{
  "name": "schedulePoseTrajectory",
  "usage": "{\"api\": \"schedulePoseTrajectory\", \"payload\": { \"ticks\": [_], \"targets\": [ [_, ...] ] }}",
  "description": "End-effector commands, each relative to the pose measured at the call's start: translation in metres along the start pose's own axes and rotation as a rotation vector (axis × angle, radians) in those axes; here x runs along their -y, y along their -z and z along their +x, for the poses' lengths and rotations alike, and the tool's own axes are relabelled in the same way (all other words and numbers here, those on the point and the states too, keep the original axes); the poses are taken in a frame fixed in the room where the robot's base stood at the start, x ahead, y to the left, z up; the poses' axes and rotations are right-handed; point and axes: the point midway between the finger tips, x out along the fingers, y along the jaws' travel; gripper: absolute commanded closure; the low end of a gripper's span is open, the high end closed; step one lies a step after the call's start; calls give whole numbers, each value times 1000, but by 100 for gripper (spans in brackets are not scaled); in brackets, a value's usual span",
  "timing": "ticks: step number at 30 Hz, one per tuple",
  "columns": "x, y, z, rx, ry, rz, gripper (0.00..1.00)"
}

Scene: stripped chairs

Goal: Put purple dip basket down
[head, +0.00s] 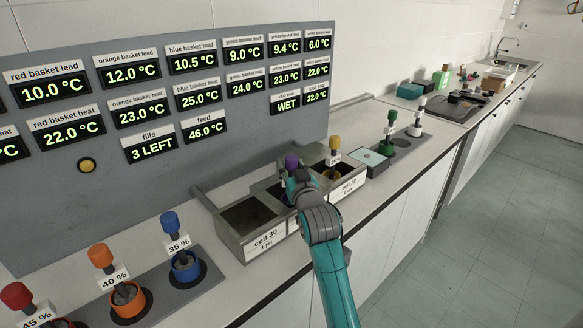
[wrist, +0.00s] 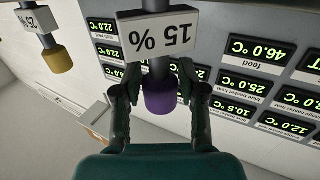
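The purple dip basket shows in the head view as a purple knob (head: 291,162) just behind my gripper (head: 297,184), over the middle of the steel tank unit. In the wrist view its purple knob (wrist: 161,97), grey stem and "15 %" tag (wrist: 158,32) appear upside down. My gripper (wrist: 159,71) has its two fingers on either side of the stem, seemingly closed on it between tag and knob. The basket's lower body is hidden by my arm in the head view, so I cannot tell whether it touches the tank.
The "cell 30" tank (head: 250,214) at left looks empty. A yellow-knobbed basket (head: 334,152) stands at the "cell 10" tank (head: 351,182). Blue (head: 174,235), orange (head: 104,268) and red (head: 25,305) baskets stand at front left; a green one (head: 388,129) stands at right. A display panel (head: 190,134) rises behind.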

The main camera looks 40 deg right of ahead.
Motion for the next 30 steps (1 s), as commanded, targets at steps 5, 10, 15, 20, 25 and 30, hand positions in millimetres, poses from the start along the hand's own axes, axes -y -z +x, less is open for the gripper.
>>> {"api": "schedulePoseTrajectory", "payload": {
  "ticks": [5, 10, 15, 20, 25, 30],
  "targets": [
    [0, 0, 0, 0, 0, 0, 42],
    [0, 1, 0, 0, 0, 0, 42],
    [0, 2, -11, 1, 0, 0, 42],
    [0, 2, -39, 0, 0, 0, 42],
    [0, 3, -74, 0, 0, 0, 42],
    [0, 2, -102, 1, 0, 0, 42]
  ]
}}
